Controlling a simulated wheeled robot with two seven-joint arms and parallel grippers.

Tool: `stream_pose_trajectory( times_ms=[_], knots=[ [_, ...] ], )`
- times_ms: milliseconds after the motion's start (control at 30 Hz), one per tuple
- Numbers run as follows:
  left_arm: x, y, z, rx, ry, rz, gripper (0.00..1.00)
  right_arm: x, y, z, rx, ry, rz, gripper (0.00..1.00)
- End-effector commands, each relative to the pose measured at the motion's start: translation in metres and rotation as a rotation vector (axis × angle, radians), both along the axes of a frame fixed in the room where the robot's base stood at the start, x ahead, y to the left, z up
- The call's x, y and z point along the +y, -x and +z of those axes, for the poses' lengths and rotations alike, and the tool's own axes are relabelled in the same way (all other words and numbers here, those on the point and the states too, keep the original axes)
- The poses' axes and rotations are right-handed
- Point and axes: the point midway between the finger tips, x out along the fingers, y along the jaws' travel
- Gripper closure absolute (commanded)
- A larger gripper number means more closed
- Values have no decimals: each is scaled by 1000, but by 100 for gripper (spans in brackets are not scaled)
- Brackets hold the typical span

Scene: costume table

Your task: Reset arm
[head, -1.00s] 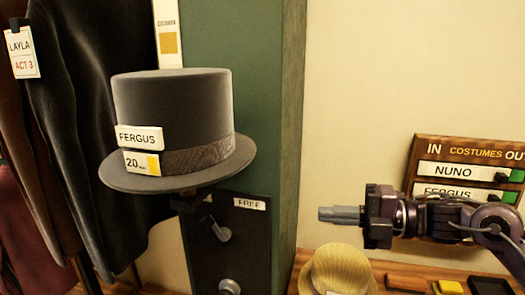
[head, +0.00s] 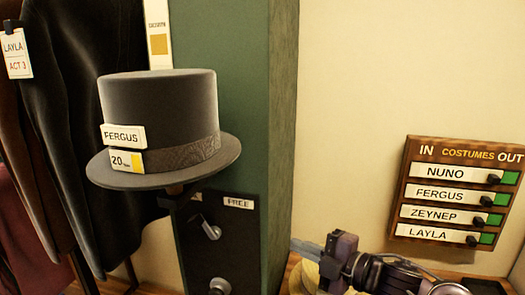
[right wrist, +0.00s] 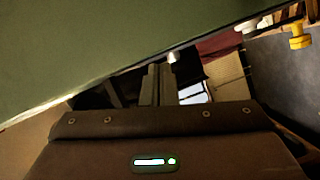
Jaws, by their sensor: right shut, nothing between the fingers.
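My right gripper (head: 308,248) is at the lower middle of the head view, beside the green post and in front of the straw hat. Its narrow fingers are shut with nothing between them. The fingers also show shut at the centre of the right wrist view (right wrist: 159,85), close to a green surface. My left gripper is in neither current view.
A grey top hat (head: 160,125) tagged FERGUS sits on a peg at the green post (head: 235,110). A straw hat (head: 298,278) is partly hidden by my right arm. Dark coats (head: 85,120) hang at left. A costumes board (head: 455,238) hangs on the wall at right.

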Motion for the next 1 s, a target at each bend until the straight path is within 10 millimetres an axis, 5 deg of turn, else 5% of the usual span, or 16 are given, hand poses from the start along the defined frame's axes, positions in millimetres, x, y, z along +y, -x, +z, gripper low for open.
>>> stream_pose_trajectory(
  times_ms=[100,233,500,900,1000],
  knots=[
    [-1,0,0,0,2,-2,46,1,8,-37,172,-93,-197,100],
    [-1,0,0,0,2,-2,46,-22,28,-87,439,-206,-496,100],
    [-1,1,0,1,2,-2,46,-80,117,-177,980,-356,-1015,100],
    [0,1,0,1,1,-1,46,-109,237,-227,1462,-415,-1418,100],
    [0,1,-2,1,0,0,46,-109,234,-253,1481,-404,-1434,100]
  ],
)
